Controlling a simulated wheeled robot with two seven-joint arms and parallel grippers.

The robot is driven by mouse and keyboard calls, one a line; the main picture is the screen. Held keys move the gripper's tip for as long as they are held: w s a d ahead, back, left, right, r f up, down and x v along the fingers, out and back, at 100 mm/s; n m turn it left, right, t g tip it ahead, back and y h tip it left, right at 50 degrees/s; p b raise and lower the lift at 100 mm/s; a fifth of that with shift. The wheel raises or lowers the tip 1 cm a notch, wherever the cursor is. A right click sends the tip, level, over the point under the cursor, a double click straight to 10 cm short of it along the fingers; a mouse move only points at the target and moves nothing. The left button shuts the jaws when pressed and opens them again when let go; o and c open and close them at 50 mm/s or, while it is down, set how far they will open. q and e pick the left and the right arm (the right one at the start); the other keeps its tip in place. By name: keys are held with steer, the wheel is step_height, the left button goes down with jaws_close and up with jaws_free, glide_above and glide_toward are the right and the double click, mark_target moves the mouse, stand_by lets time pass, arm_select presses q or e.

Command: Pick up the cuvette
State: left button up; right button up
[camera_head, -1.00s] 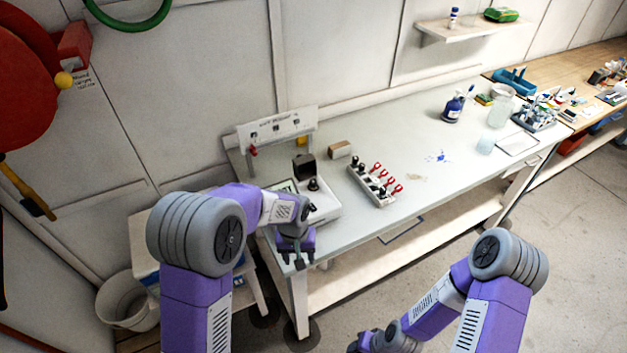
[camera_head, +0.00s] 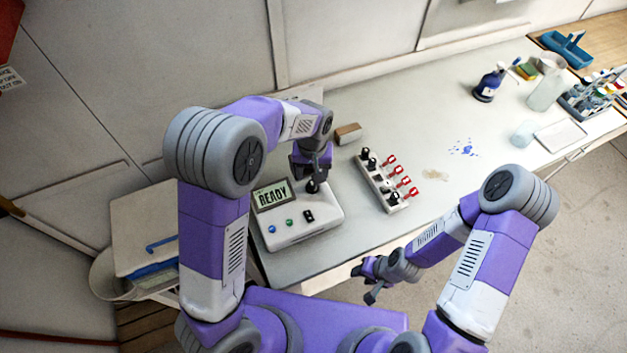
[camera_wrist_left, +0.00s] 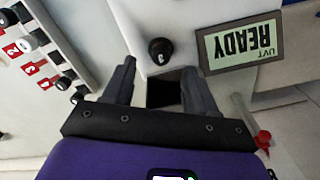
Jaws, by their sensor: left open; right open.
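A black round-capped piece (camera_head: 312,186), which may be the cuvette's cap, stands on the white UV meter (camera_head: 300,228). In the left wrist view the cap (camera_wrist_left: 160,51) carries a small light mark, and anything below it is hidden. My left gripper (camera_wrist_left: 158,68) is open, its fingers pointing towards the cap with no contact visible. A dark square opening (camera_wrist_left: 164,93) shows between the fingers. In the head view this gripper (camera_head: 311,172) is above the back of the meter. My right gripper (camera_head: 362,283) is open and empty in front of the table edge.
A white rack (camera_head: 377,182) with black-capped and red-handled pieces stands right of the meter. The meter's display (camera_head: 271,194) reads READY. A small brown-and-white box (camera_head: 348,133) lies behind. A spray bottle (camera_head: 490,84) and a blue stain (camera_head: 463,148) are farther right.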

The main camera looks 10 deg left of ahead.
mark_target(312, 183)
arm_select(q)
step_height(312, 183, down, 5)
steer(key=shift+w+a+f, duration=0.1)
steer(key=shift+w+a, duration=0.05)
steer(key=shift+f, duration=0.25)
steer(key=shift+c, duration=0.2)
jaws_close()
